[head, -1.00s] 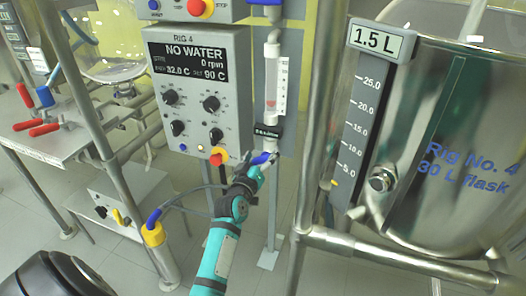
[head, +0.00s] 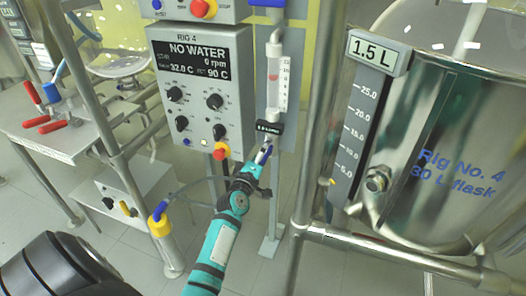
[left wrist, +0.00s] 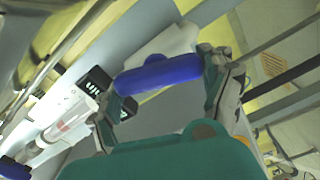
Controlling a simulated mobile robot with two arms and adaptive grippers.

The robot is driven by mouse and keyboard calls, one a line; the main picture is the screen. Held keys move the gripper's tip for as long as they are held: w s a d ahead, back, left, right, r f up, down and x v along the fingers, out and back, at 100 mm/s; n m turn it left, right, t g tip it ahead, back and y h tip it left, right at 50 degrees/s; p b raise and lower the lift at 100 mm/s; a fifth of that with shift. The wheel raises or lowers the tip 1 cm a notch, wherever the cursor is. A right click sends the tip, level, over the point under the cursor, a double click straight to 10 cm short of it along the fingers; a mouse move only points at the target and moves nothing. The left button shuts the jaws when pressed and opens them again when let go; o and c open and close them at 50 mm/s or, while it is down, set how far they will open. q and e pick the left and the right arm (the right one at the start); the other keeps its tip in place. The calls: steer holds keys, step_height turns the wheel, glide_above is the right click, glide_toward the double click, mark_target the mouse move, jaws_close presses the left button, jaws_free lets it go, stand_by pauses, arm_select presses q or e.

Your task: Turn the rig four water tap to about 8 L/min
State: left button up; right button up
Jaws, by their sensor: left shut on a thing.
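The rig four water tap has a blue handle (head: 264,153) below the flow meter (head: 278,80), a clear scaled tube with a red float. A small dark readout (head: 269,127) sits under the tube; its digits are too small to read surely. My left gripper (head: 254,165) is at the tap, its fingers on the handle. In the left wrist view the blue handle (left wrist: 160,75) lies between the two fingertips of my left gripper (left wrist: 165,82), which are shut on its ends. The handle slants steeply in the head view. My right gripper is not in view.
The rig 4 control box (head: 203,90) reads NO WATER, 0 rpm. A steel 30 L flask (head: 430,150) with a 1.5 L display (head: 376,52) stands at the right behind a metal frame post (head: 318,120). A bench with red-handled clamps (head: 50,127) is at the left.

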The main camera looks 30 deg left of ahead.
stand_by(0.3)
arm_select(q)
steer(key=o, duration=0.9)
steer(key=shift+s+d+f, duration=0.1)
steer(key=shift+s, duration=0.25)
steer(key=v, duration=1.1)
steer(key=shift+s, duration=0.15)
